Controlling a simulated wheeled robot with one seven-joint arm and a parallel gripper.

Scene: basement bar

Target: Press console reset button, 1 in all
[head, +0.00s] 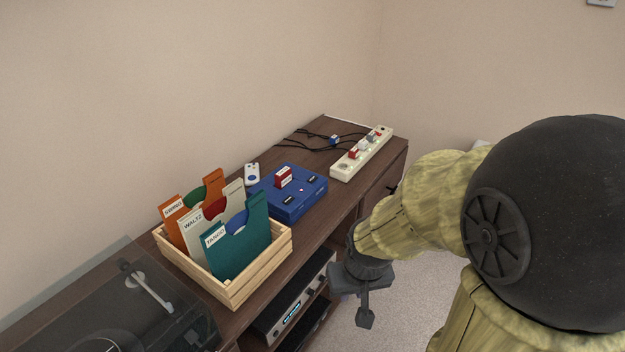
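A blue console (283,205) lies on the dark wooden cabinet top, about mid-picture. A red block (283,177) with a white label stands upright in its top. Small dark buttons or labels sit on its top, one at the right (313,179) and one nearer the front (288,200). A tiny light spot shows between them. Their lettering is too small to read, so I cannot tell which is the reset button. My gripper (364,311) hangs in front of the cabinet, to the right of the console and lower in the picture, apart from it. Its finger opening is not clear.
A wooden crate (233,295) of labelled record sleeves stands left of the console. A power strip (348,166) with plugs and black cables lies to the right. A turntable (110,325) is at lower left.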

